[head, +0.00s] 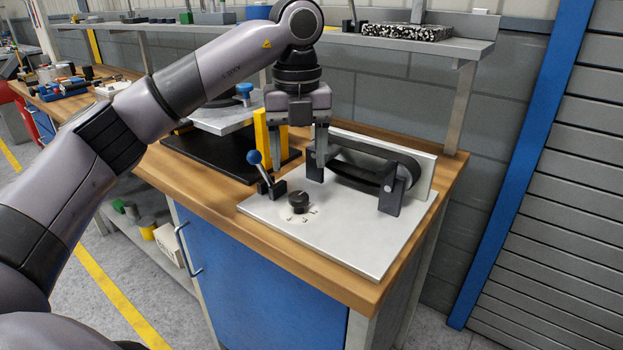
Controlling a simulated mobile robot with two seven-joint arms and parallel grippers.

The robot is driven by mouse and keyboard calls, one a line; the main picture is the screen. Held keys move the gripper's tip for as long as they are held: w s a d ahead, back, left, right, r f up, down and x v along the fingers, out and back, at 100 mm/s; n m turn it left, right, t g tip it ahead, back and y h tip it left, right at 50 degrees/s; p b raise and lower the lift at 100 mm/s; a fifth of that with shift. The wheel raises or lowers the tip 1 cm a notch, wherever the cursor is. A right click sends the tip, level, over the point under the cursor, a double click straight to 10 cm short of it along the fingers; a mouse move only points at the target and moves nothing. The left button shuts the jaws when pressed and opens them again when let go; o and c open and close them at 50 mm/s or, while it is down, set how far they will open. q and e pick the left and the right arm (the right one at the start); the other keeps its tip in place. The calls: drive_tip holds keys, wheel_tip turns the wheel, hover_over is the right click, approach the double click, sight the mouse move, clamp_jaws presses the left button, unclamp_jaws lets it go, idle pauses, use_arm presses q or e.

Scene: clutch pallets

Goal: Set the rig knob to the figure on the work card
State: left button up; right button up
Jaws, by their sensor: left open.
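The rig is a light grey plate (362,243) at the right end of the wooden bench. Its black round knob (299,201) sits on a pale dial near the front left of the plate. The dial marks are too small to read. A lever with a blue ball (254,157) stands just left of the knob. My left gripper (299,147) points down, open and empty, above and behind the knob in the picture, apart from it. I cannot make out a work card. My right gripper is not in view.
A dark curved part (365,165) between black brackets stands at the plate's back, before an upright panel. A black base with a yellow post (262,133) lies left of the rig. A shelf (400,42) runs above the bench. The plate's front right is clear.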

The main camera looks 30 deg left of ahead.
sight(298, 196)
use_arm(q)
drive_tip(key=f, duration=0.5)
drive_tip(key=shift+s+f+b, duration=0.25)
drive_tip(key=shift+f+b, duration=0.1)
drive_tip(key=shift+b, duration=0.05)
drive_tip(key=shift+f, duration=0.6)
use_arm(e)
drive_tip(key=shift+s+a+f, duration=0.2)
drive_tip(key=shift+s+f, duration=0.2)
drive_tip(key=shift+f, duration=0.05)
use_arm(q)
drive_tip(key=c, duration=1)
drive_tip(key=shift+c, duration=0.2)
